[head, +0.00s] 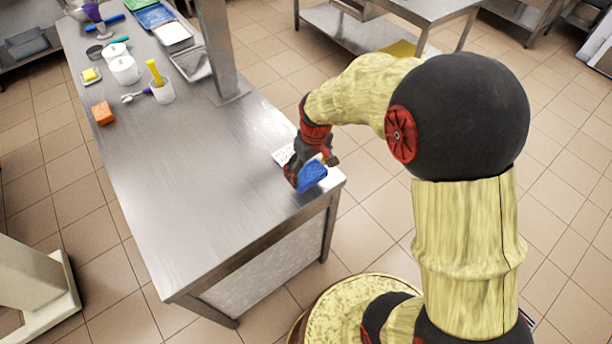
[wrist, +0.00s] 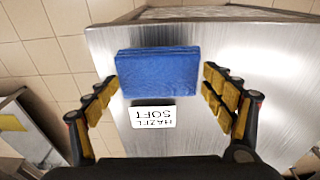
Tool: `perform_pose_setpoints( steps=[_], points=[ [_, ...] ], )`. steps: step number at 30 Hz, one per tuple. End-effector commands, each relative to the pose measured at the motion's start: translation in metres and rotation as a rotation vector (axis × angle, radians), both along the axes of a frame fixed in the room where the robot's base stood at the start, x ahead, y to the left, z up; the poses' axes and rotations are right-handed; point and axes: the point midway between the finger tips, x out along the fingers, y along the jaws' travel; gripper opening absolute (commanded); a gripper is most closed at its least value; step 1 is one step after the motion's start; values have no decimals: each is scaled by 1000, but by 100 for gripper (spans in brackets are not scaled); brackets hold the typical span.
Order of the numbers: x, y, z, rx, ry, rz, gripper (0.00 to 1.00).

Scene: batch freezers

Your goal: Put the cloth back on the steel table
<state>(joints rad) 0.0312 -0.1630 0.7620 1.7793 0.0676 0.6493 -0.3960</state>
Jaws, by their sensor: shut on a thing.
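The blue cloth (head: 313,176) is a folded, flat rectangle at the right front corner of the steel table (head: 215,190). In the wrist view the cloth (wrist: 157,72) lies between the two fingers of my gripper (wrist: 160,82), above the steel top. My gripper (head: 308,168) is shut on it, at that same corner in the head view. I cannot tell whether the cloth touches the table top or hangs just above it. The gripper hides part of the cloth in the head view.
A white card reading "HAZEL SOFT" (wrist: 153,116) is beside the cloth. A steel post (head: 218,50) rises from the table. White tubs (head: 125,70), an orange block (head: 102,113) and trays (head: 172,32) stand at the far end. The table's near middle is clear.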

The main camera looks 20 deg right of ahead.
Motion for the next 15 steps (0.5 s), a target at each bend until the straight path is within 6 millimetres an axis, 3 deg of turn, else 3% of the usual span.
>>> perform_pose_setpoints(
  steps=[7,15],
  points=[
    [10,3,-14,0,2,1,62],
    [13,3,-47,0,0,0,59]
  ],
)
